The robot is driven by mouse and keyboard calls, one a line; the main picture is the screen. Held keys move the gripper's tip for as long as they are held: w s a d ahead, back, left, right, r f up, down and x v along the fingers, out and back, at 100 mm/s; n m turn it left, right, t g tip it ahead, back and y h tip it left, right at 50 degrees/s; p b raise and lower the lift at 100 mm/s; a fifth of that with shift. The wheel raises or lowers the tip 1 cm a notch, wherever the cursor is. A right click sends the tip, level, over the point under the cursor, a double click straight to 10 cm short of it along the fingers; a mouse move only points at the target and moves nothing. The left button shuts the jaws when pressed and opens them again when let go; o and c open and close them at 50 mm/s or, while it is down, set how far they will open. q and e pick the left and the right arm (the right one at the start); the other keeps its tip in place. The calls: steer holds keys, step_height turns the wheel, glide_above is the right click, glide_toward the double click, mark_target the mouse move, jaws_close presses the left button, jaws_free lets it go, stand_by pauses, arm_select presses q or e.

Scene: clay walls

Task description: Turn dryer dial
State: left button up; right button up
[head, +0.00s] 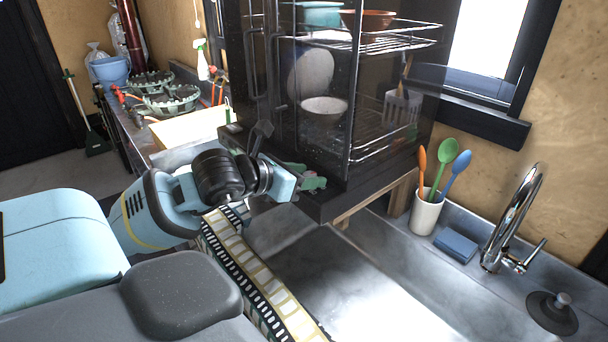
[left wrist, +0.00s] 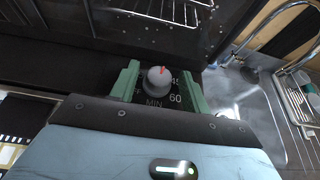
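The dryer (head: 345,130) is a dark cabinet with clear panels and wire racks of dishes, standing over the counter by the sink. Its dial (left wrist: 158,79) is a round grey knob with a red mark, in the left wrist view. Printed marks "MIN", "45" and "60" show around it. My left gripper (left wrist: 158,80) has its two green fingers apart, one on each side of the dial. I cannot tell whether they touch it. In the head view my left gripper (head: 312,183) is at the dryer's lower front edge, and the dial is hidden there. My right gripper is not in view.
A sink with a chrome faucet (head: 510,220) lies to the right. A white cup (head: 425,213) of colored spoons and a blue sponge (head: 456,246) stand behind it. A patterned towel (head: 250,270) hangs below my left arm.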

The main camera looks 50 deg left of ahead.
arm_select(q)
steer(key=c, duration=0.8)
steer(key=shift+o, duration=0.2)
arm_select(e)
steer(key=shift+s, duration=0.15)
